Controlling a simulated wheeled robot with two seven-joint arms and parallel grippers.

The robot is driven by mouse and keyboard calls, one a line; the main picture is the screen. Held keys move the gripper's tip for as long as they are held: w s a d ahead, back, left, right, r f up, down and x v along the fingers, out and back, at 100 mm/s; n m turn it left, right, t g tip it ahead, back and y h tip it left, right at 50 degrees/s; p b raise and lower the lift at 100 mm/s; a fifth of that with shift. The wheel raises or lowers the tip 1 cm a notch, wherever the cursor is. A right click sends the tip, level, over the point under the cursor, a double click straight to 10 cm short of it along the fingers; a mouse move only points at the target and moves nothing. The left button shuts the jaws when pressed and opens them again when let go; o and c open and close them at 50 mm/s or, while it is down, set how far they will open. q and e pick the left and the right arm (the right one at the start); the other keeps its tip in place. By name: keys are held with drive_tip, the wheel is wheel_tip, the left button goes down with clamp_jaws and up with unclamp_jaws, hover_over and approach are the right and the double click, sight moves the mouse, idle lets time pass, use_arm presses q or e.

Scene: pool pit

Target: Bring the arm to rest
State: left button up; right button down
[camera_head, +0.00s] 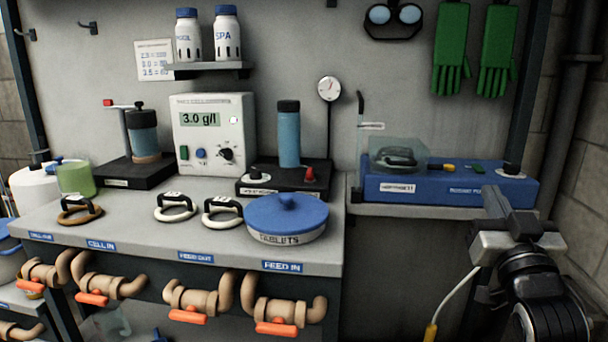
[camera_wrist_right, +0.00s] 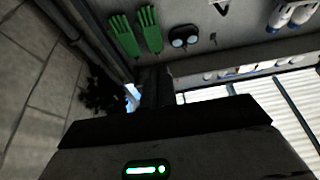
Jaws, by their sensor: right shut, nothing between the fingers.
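My right arm comes in at the lower right of the head view. Its gripper (camera_head: 497,204) points up, in front of the right end of the blue unit (camera_head: 450,186). The fingers are together and hold nothing. In the right wrist view the dark gripper body fills the lower part, with a green-lit indicator (camera_wrist_right: 146,170) on it. My left arm and gripper are not in view.
A grey bench holds a white meter (camera_head: 213,133), a blue-lidded tablets tub (camera_head: 287,220) and ring handles. Pipes with orange-red levers (camera_head: 277,328) run below its front edge. Green gloves (camera_head: 451,50) hang on the wall. A pale cable with a yellow end (camera_head: 431,332) hangs left of my right arm.

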drive_tip(key=s+a+f+n+g+y+p, duration=0.1)
drive_tip(key=s+a+f+g+y+p, duration=0.15)
drive_tip(key=f, duration=0.55)
drive_tip(key=s+a+f+n+g+y+p, duration=0.1)
drive_tip(key=a+f+g+p, duration=0.2)
drive_tip(key=f, duration=0.4)
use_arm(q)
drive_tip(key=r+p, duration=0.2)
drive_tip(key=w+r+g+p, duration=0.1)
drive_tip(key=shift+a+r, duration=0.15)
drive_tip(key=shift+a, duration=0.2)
use_arm(e)
drive_tip(key=s+a+f+g+y, duration=0.1)
drive_tip(key=s+a+f+g, duration=0.2)
drive_tip(key=s, duration=0.6)
drive_tip(key=s+a+f+n+g+y, duration=0.1)
drive_tip(key=s+a+f+g, duration=0.2)
drive_tip(key=s+a+f, duration=0.4)
wheel_tip(320, 180, down, 4)
drive_tip(key=shift+s+r+y, duration=0.2)
drive_tip(key=shift+s+y, duration=0.15)
drive_tip(key=shift+s, duration=0.5)
